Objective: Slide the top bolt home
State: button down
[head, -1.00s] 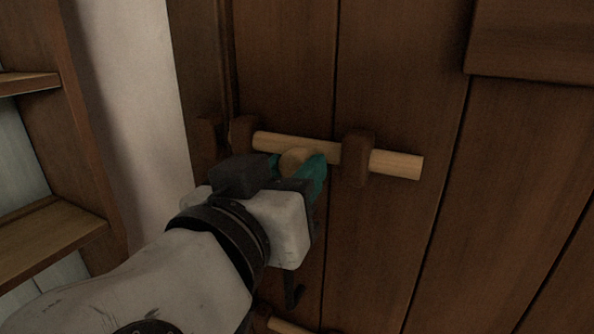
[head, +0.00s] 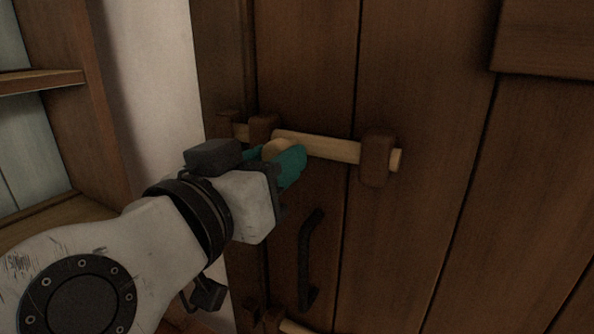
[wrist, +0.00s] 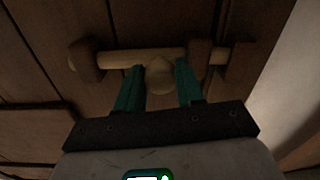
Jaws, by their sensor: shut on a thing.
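The top bolt (head: 330,147) is a pale wooden rod on the dark plank door, running through a right bracket (head: 376,158) and a left bracket (head: 263,128). Only a short stub shows right of the right bracket. Its left end shows beyond the left bracket and reaches the dark keeper (head: 225,123) at the door's left edge; how deep it sits there I cannot tell. My gripper (head: 276,157) has its teal fingers shut around the bolt's round knob (wrist: 160,76). The wrist view shows the knob between both fingers, with the bolt (wrist: 130,57) behind.
A black door handle (head: 311,258) is below the bolt. Part of another pale rod (head: 296,327) shows at the bottom edge. A pale wall (head: 150,90) and wooden shelves (head: 40,82) stand to the left.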

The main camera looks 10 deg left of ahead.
jog(key=shift+a+r, duration=0.1)
jog(key=shift+a, duration=0.1)
jog(key=c, duration=0.7)
grip_release()
jog(key=shift+a, duration=0.1)
jog(key=b+v, duration=0.2)
jog(key=v, duration=0.8)
jog(key=shift+s, duration=0.35)
